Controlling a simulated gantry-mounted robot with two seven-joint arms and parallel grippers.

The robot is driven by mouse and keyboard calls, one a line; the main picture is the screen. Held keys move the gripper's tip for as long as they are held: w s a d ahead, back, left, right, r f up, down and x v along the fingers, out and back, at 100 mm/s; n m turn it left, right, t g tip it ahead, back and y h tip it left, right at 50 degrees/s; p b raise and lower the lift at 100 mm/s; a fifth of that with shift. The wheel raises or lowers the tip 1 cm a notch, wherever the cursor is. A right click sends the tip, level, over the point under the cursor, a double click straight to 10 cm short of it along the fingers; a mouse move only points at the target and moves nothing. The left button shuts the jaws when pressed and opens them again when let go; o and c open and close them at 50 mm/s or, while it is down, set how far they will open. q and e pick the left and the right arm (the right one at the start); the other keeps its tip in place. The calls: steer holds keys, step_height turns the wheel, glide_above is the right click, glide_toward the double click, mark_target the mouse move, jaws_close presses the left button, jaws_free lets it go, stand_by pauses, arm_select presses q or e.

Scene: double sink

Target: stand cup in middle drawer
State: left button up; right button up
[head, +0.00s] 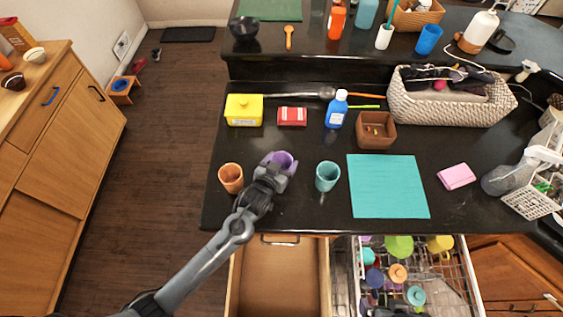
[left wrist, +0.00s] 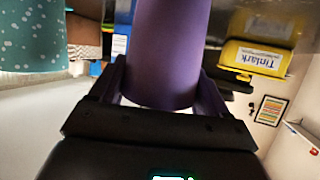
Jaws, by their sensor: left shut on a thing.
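My left gripper (head: 268,177) is shut on a purple cup (head: 284,160) at the counter's front left. The purple cup (left wrist: 167,50) also fills the middle of the left wrist view, between the fingers of my left gripper (left wrist: 165,95). An orange cup (head: 231,178) stands to its left and a teal cup (head: 327,176) to its right. In the left wrist view a teal speckled cup (left wrist: 32,35) shows at upper left. An open, empty-looking wooden drawer (head: 280,280) lies below the counter edge. My right gripper is not seen.
An open dish rack (head: 455,285) with several cups and dishes is right of the drawer. A teal mat (head: 388,188), brown box (head: 375,131), blue bottle (head: 337,112), yellow container (head: 244,109) and red box (head: 292,116) are on the counter. A pink sponge (head: 456,176) lies right of the mat.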

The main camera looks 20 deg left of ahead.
arm_select(q)
steer(key=shift+f, duration=0.15)
steer(key=shift+f, duration=0.1)
steer(key=o, duration=1)
steer(key=shift+r, duration=0.25)
steer(key=s+a+g, duration=0.1)
steer(key=s+g, duration=0.2)
steer(key=s, duration=0.7)
steer(key=s+a+r+m+g, duration=0.1)
steer(key=s+a+g, duration=0.1)
steer(key=s, duration=0.8)
steer(key=s+a+r+g, duration=0.1)
steer(key=s+g, duration=0.3)
steer(key=s, duration=0.6)
steer(key=shift+a+r+g+y, duration=0.2)
steer(key=shift+a+g+y, duration=0.15)
steer(key=shift+a, duration=0.25)
